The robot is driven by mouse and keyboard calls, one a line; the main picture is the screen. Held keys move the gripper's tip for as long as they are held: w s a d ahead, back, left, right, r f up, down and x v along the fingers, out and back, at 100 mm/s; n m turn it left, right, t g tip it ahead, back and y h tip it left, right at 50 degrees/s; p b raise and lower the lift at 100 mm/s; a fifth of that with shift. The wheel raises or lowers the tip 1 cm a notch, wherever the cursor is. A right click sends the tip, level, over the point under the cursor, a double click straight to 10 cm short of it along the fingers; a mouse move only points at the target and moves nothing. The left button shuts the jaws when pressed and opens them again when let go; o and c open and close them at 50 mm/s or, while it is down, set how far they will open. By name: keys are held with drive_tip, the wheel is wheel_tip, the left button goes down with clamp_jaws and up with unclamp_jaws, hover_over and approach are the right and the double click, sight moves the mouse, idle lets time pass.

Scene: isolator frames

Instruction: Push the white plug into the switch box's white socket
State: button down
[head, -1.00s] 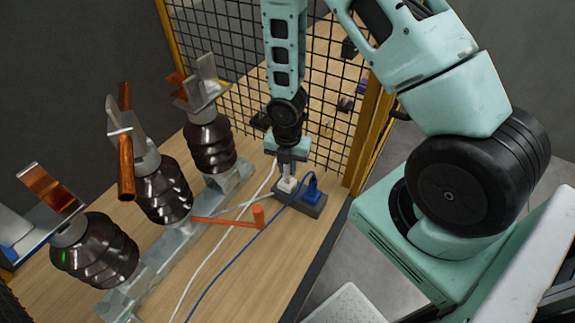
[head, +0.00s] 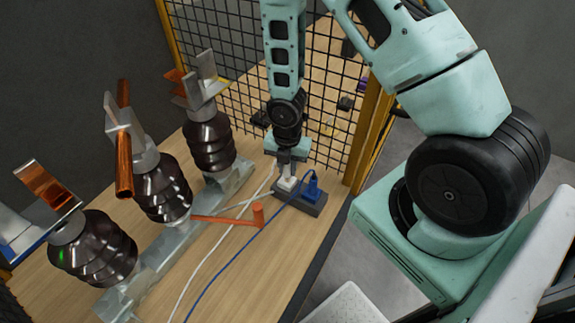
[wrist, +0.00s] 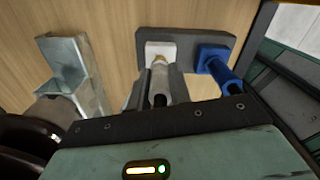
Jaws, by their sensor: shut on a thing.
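My gripper (head: 287,168) points down over the dark grey switch box (head: 316,209), and it is shut on the white plug (head: 286,184). In the wrist view the fingers (wrist: 160,80) reach to the white piece (wrist: 162,49) on the box (wrist: 185,37). The plug is at the white socket; the fingers hide most of it, so I cannot tell how deep it sits. A blue plug (head: 312,188) stands in the box just right of the white one; it also shows in the wrist view (wrist: 217,66).
A white cable and a blue cable (head: 235,253) run across the wooden table (head: 255,285). An orange lever (head: 257,214), a metal rail (head: 160,262) and several dark insulators (head: 209,146) stand to the left. A black mesh fence (head: 330,100) is close behind.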

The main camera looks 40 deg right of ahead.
drive_tip(key=shift+f+b, duration=0.75)
drive_tip(key=shift+f, duration=0.3)
drive_tip(key=c, duration=1.2)
unclamp_jaws()
drive_tip(key=shift+r, duration=0.15)
wheel_tip(320, 180, up, 17)
drive_tip(key=p, duration=0.3)
drive_tip(key=shift+r, duration=0.15)
